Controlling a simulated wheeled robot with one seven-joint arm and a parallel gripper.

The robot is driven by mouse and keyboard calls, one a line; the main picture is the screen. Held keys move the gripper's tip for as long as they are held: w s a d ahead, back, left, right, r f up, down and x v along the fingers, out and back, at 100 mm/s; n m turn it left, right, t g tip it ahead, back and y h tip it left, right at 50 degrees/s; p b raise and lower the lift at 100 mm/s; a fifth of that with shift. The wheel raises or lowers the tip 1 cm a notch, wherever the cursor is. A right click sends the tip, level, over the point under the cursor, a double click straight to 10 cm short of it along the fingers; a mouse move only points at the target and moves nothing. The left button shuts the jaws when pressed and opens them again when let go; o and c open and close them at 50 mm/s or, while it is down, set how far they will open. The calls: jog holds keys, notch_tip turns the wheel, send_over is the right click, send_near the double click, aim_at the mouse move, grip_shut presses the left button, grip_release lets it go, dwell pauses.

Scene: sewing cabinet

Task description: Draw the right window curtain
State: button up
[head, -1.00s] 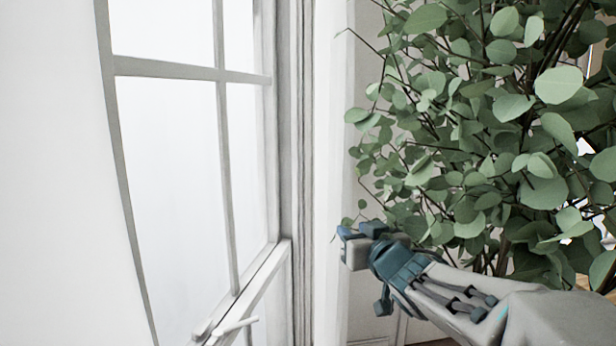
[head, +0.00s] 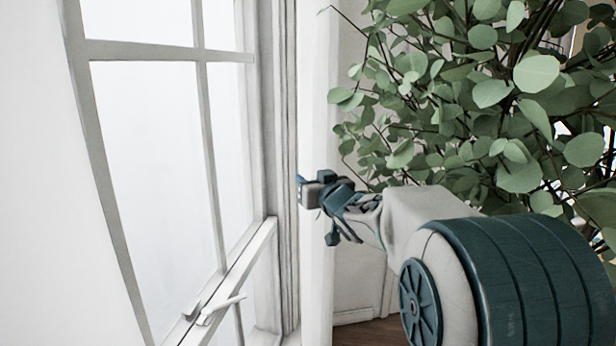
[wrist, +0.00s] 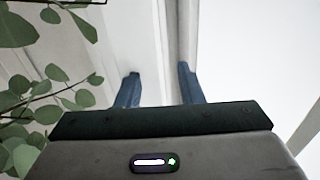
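The window (head: 150,150) with its grey-white frame fills the left middle of the head view. A pale upright strip (head: 318,90) stands just right of the window frame. It looks like the right curtain seen edge-on, but I cannot tell for sure. My gripper (head: 303,187) is in front of this strip, pointing left towards the window's right side. In the wrist view its two blue fingers (wrist: 160,80) stand apart, with pale upright surfaces and an edge showing between and beyond them. I see nothing clamped, and I cannot tell whether a finger touches the strip.
A large leafy plant (head: 480,100) fills the upper right, close behind my arm; some leaves also show in the wrist view (wrist: 20,30). A window latch (head: 222,309) sits on the lower sash rail. A smooth white surface (head: 40,200) borders the window on the left.

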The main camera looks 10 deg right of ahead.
jog(key=shift+x, duration=0.85)
grip_shut()
